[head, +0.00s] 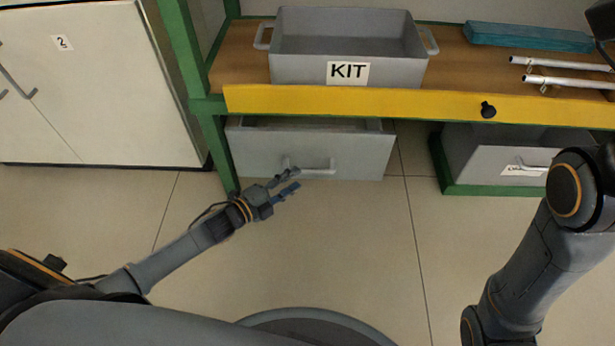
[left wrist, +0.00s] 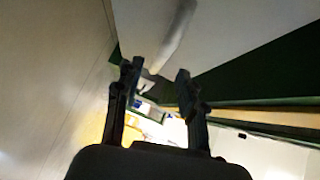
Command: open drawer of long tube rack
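A grey drawer (head: 262,150) under the left part of the bench stands partly pulled out, with a strip of its inside showing behind the front. Its grey bar handle (head: 318,171) is on the front. My left gripper (head: 297,180) is open just in front of the handle's left end; I cannot tell whether it touches. In the left wrist view the fingers (left wrist: 158,78) are apart, with a pale bar (left wrist: 177,35), probably the handle, just beyond them. A second grey drawer (head: 478,161), with a handle and an unreadable label, sits in a green frame at right. My right gripper's fingers are not visible.
On the bench stand a grey KIT box (head: 295,70), a teal block (head: 530,37) and white tubes (head: 570,82). A yellow beam (head: 400,103) with a black knob (head: 488,110) runs above the drawers. A white cabinet (head: 95,85) stands left. The floor (head: 350,240) in front is clear.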

